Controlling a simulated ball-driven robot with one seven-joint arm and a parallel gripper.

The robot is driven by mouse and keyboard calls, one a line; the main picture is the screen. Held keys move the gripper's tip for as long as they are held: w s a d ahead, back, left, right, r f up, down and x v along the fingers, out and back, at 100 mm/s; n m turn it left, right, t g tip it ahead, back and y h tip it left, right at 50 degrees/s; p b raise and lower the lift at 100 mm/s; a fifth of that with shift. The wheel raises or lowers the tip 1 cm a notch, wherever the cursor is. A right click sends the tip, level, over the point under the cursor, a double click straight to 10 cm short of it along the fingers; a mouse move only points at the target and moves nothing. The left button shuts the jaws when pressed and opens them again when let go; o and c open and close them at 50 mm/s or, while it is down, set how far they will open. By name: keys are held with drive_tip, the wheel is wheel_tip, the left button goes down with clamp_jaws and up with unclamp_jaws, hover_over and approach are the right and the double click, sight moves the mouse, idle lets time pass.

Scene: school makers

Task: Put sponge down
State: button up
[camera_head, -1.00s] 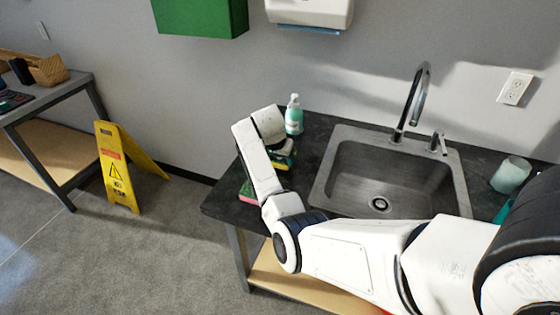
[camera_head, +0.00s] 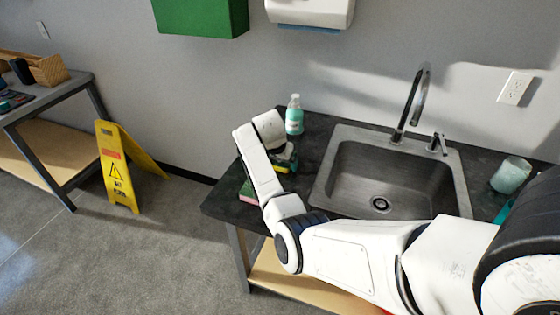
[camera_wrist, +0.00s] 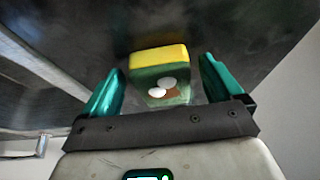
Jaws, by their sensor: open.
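A sponge with a yellow layer and a green body (camera_wrist: 158,62) lies between the two teal fingers of my gripper (camera_wrist: 162,66) in the wrist view. Pale round marks and a brown patch show on its near face. The fingers are open, with a gap visible on both sides of the sponge. In the head view, my gripper (camera_head: 286,160) is low over the dark counter (camera_head: 314,150), left of the sink. My wrist hides most of the sponge there, so its contact with the counter is not clear.
A pink and green block (camera_head: 247,192) lies near the counter's left edge, beside my arm. A soap bottle (camera_head: 294,118) stands just behind my gripper. The sink (camera_head: 345,135) with its tap (camera_head: 408,100) is to the right. A cup (camera_head: 510,175) stands at far right.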

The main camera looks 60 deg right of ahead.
drive_tip(key=v, duration=1.2)
drive_tip(key=shift+r, duration=0.15)
